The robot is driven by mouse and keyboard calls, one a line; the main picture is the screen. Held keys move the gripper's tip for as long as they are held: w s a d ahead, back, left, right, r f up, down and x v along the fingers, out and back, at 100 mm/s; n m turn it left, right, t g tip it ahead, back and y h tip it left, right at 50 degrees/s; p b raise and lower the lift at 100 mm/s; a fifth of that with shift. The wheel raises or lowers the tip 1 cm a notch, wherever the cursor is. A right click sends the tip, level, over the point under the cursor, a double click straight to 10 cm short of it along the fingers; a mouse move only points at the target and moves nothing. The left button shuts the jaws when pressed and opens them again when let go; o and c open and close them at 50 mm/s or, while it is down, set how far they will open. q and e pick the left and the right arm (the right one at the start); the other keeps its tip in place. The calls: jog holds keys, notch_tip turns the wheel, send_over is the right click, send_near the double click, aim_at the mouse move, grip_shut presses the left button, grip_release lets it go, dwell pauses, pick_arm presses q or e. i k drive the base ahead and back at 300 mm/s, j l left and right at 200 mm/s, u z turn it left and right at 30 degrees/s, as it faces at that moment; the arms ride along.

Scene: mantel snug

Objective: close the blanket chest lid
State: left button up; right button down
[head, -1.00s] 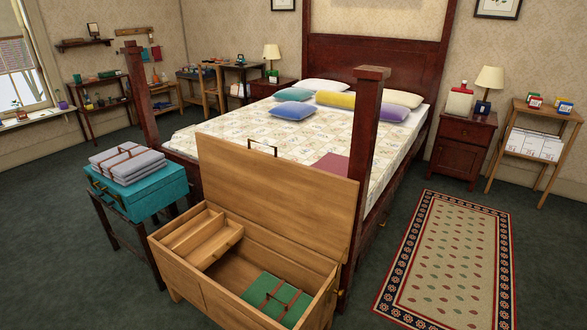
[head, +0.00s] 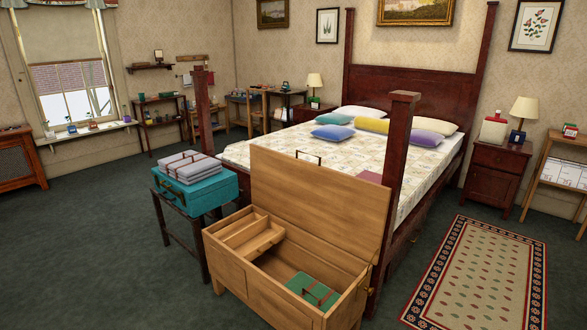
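The wooden blanket chest (head: 242,283) stands at the foot of the bed, in the lower middle of the head view. Its lid (head: 325,205) is open and stands raised at the back, leaning toward the bed. A dark handle (head: 308,156) shows at the lid's upper edge. Inside the chest are a wooden tray (head: 252,238) at the left and a green folded bundle with straps (head: 313,289) at the right. Neither of my grippers shows in the head view.
A dark stand (head: 188,229) with a teal case (head: 200,192) and grey folded blankets (head: 193,165) is close to the chest's left. A bedpost (head: 397,170) rises behind its right side. A rug (head: 480,275) lies at right. Floor at left is clear.

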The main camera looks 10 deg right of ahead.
aim_at(350, 213)
jog(key=l+u, duration=0.1)
jog(key=u, duration=1.25)
jog(key=i+l, duration=0.1)
jog(key=l, duration=0.95)
jog(key=i+l, duration=0.1)
jog(key=l, duration=0.9)
jog(key=i+l, duration=0.1)
jog(key=l, duration=0.95)
jog(key=i+l+u, duration=0.1)
jog(key=l, duration=0.9)
jog(key=i+l, duration=0.1)
jog(key=l, duration=0.95)
jog(key=j, duration=0.3)
